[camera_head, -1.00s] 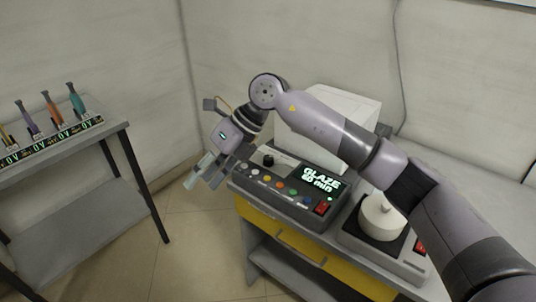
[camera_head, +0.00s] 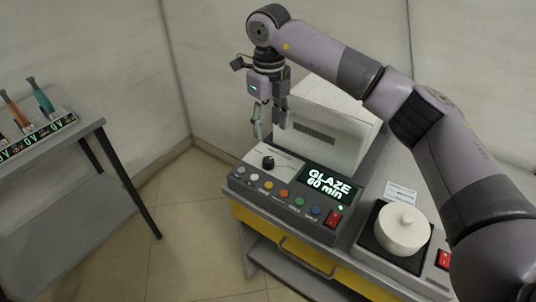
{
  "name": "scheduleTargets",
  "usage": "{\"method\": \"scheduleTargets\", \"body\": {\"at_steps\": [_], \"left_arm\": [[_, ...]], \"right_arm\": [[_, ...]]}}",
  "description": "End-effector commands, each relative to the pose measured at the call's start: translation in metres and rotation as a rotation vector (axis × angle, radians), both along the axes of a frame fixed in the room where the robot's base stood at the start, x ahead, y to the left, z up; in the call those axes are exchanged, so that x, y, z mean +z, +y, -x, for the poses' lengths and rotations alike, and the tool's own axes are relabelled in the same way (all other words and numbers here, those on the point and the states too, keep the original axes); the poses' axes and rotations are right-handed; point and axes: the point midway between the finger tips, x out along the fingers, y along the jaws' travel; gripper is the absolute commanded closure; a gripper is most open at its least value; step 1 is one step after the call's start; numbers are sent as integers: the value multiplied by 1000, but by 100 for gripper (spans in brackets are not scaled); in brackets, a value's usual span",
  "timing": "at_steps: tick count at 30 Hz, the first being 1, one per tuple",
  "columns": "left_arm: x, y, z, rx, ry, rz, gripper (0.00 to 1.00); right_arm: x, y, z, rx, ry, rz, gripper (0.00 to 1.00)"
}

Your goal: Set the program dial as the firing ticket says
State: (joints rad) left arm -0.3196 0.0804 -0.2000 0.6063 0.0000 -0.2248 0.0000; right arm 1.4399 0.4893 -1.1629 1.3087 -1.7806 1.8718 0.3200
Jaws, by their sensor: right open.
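The program dial (camera_head: 268,162) is a black knob on a white plate at the left end of the grey control panel (camera_head: 242,186). The panel's display (camera_head: 329,186) reads "GLAZE 60 min". A small white card (camera_head: 401,194) with print lies right of the panel, behind the white round pot; its text is too small to read, so I cannot tell if it is the firing ticket. My right gripper (camera_head: 269,132) is open and empty, pointing down a little above and behind the dial. My left gripper is not in view.
A white box (camera_head: 325,135) stands behind. A lidded white pot (camera_head: 402,229) sits at right. A rack of coloured tools (camera_head: 40,133) stands on the left table. The floor between is clear.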

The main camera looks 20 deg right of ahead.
Motion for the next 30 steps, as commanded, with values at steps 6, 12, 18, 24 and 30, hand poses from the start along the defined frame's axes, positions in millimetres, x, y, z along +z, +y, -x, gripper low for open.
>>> {"method": "scheduleTargets", "body": {"at_steps": [6,12,18,24,30], "left_arm": [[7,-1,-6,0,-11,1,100],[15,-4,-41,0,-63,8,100],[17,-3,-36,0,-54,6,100],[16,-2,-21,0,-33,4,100],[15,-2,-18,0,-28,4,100]], "right_arm": [[-49,-1,1,-1,5,1,53],[-88,0,1,0,4,-1,53],[-111,0,0,0,1,0,53],[-117,0,0,0,-1,0,53],[-117,0,0,0,-1,0,54]]}}
